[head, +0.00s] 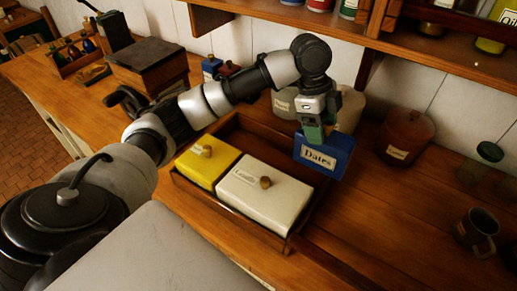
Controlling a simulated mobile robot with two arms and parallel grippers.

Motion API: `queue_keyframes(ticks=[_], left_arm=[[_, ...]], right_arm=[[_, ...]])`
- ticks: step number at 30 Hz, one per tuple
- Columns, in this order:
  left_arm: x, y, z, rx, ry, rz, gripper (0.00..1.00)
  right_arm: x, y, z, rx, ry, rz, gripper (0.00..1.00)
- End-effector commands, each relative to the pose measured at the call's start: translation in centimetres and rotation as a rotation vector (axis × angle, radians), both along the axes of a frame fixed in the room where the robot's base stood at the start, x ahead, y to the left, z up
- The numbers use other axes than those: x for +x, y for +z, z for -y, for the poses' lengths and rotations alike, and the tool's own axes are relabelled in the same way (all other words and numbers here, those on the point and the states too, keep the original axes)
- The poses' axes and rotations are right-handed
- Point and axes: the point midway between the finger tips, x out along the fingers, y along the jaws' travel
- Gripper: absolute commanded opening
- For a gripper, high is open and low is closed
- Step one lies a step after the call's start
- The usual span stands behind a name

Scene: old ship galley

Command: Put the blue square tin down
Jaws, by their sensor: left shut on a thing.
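My left gripper (314,136) is shut on the blue square tin (336,157), which has a cream label reading "Dates". The tin is tilted and appears held above the back right part of a wooden tray (287,243). Its underside is hidden, so I cannot tell if it touches anything. The tray holds a yellow tin (202,172) on the left and a larger white tin (262,203) on the right, both with wooden knobs. My right gripper is not in the head view.
A brown lidded pot (406,138) stands behind on the right. A mug (474,231) and a green-topped glass jar (488,154) are at the far right. Pale canisters (285,103) stand behind the tray. A shelf (400,48) overhangs the back.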

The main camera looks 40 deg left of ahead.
Motion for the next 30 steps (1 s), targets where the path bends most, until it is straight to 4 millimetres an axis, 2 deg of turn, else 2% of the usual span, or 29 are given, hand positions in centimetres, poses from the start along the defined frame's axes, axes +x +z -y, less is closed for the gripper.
queue_keyframes(ticks=[2, 5, 10, 18, 24, 26, 30], left_arm=[[-0.2, 0.1, 1.5, 0.012, -0.001, 0.008, 0.2], [-0.3, 0.1, 1.8, 0.028, 0.01, 0.008, 0.2], [-0.2, -1.4, -1.3, 0.034, 0.019, 0.003, 0.2], [0.1, -4.9, -7.2, 0.033, 0.016, 0.005, 0.2], [0.3, -6.3, -9.1, 0.03, 0.012, 0.009, 0.2], [0.3, -6.7, -9.2, 0.03, 0.01, 0.008, 0.2], [0.2, -8.6, -9.2, 0.031, 0.01, 0.005, 0.2]], right_arm=[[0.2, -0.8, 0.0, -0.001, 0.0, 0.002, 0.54], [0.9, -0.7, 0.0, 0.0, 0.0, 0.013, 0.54], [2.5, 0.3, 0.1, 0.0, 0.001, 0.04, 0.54], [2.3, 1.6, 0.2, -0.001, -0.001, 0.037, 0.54], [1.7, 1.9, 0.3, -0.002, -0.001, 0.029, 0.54], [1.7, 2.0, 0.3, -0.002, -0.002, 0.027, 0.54], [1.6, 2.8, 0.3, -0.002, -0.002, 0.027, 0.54]])
